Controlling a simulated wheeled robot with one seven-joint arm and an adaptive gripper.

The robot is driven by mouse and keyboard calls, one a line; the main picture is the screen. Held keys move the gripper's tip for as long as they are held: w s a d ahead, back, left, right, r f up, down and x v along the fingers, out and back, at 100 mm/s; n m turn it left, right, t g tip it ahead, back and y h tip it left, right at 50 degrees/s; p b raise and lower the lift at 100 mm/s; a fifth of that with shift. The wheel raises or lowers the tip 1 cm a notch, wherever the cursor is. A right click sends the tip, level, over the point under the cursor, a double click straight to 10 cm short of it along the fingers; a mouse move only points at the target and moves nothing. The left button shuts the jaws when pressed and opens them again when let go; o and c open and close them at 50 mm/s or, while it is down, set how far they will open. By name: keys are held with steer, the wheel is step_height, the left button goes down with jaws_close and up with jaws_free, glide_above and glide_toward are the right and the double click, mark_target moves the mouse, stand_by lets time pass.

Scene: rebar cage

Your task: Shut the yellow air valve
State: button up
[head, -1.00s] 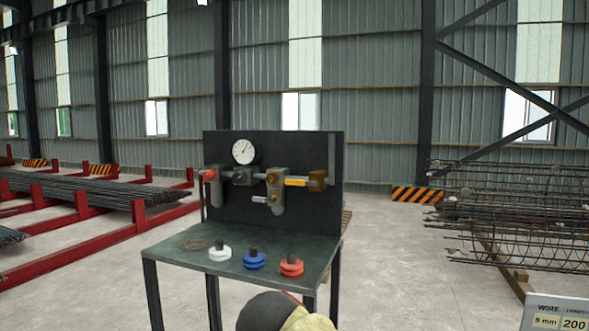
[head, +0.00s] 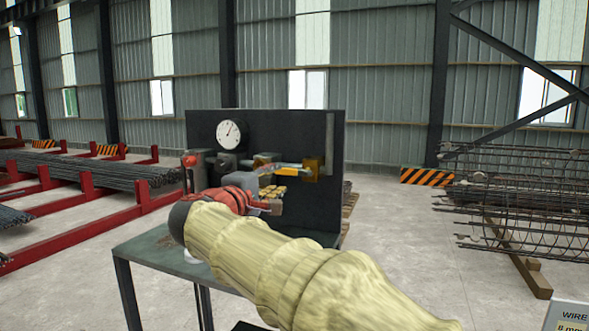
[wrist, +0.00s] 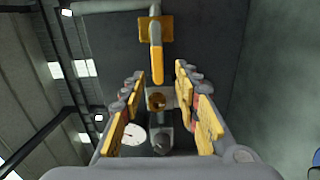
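The yellow air valve has a long yellow handle (wrist: 156,55) and a brass-coloured body (wrist: 155,24) on a grey pipe. In the wrist view the handle lies in line with the pipe. In the head view the brass body (head: 313,168) is at the right of the dark panel, and my gripper hides part of the handle. My gripper (wrist: 159,76) is open, its yellow-padded fingers on either side of the handle's free end, with gaps visible. In the head view my gripper (head: 288,180) is in front of the panel. Whether any finger touches the handle is unclear.
Red racks with bars (head: 90,175) stand left; rebar cages (head: 530,205) stand right.

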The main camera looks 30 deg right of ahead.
mark_target(285, 172)
steer(key=shift+r+p+x, duration=0.2)
steer(key=shift+p+x, duration=0.75)
steer(key=shift+x, duration=3.15)
steer(key=shift+c, duration=1.2)
jaws_close()
